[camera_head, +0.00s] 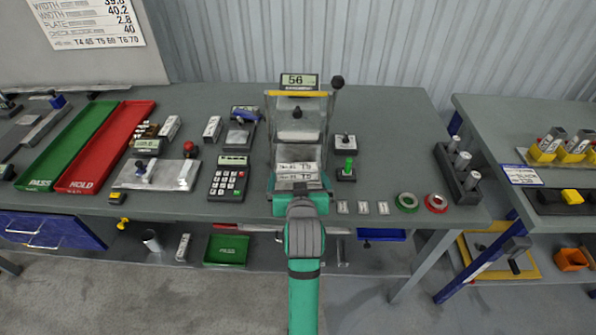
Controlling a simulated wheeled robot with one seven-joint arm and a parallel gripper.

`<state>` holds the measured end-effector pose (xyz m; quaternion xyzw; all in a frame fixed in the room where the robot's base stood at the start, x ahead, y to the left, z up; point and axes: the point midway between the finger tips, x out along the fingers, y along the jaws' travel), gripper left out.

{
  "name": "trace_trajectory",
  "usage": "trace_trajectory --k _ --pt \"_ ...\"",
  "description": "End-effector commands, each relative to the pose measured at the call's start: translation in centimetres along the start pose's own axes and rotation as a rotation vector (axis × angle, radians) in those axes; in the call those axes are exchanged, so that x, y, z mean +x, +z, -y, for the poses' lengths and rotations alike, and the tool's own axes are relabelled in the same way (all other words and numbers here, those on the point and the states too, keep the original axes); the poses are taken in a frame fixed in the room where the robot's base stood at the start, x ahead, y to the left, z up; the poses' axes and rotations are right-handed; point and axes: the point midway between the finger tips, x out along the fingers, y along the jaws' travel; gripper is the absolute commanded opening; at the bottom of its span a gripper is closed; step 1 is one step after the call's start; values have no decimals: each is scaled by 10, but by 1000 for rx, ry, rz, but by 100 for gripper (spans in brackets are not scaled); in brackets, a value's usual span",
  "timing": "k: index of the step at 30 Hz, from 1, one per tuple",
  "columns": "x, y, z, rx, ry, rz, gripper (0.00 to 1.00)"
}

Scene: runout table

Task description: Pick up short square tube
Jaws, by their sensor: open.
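I cannot single out the short square tube with certainty. Small pale grey pieces (363,208) lie in a row near the table's front edge, right of my arm. Grey block-like pieces stand further left, one (212,129) behind the calculator and another (170,128) beside the red tray. My gripper (298,188) is open, over the front middle of the table before the yellow-topped fixture. My own teal arm hides much of it and the table under it.
The fixture (298,94) with a "56" display stands at centre. A calculator (229,178), a green tray (48,146) and a red tray (108,146) are left. Green and red rings (436,203) and a cylinder rack (458,172) are right. The table's back right is clear.

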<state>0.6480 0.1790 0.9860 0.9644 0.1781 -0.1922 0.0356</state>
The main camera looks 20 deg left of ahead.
Motion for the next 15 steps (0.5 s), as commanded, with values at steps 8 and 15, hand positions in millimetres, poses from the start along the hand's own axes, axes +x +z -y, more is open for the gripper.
trace_trajectory --k 8,15 --pt "33 0 0 0 1 0 100" --pt "36 0 3 -1 -3 -1 100"
